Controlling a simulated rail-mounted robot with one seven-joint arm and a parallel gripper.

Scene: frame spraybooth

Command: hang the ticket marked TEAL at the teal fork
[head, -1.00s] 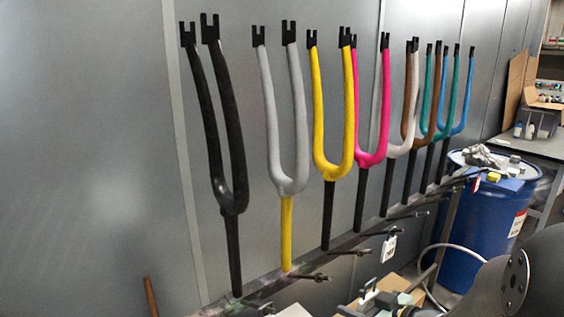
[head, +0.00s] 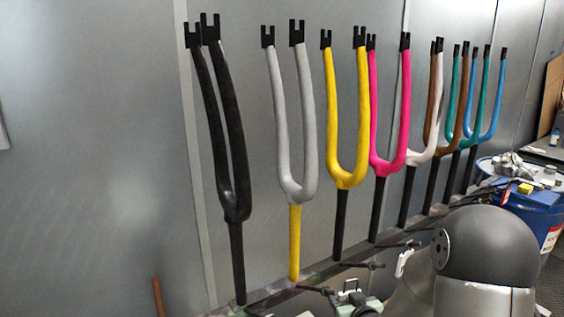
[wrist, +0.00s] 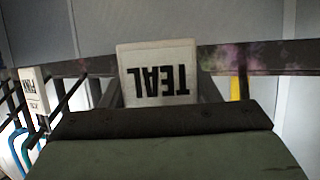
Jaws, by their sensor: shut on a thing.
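A white ticket marked TEAL (wrist: 158,75) shows upside down in the wrist view, and my gripper (wrist: 160,106) is shut on it. The jaws are partly hidden behind the dark and green body in the foreground. The teal fork (head: 483,97) stands upright towards the far right of the row in the head view, between the brown and blue forks and partly overlapped by them.
Black, grey, yellow, pink and white forks stand along a rail (head: 268,297) with pegs. A ticket marked PINK (wrist: 33,92) hangs at the left in the wrist view. A blue drum (head: 545,212) stands at the right. A grey wall is behind the forks.

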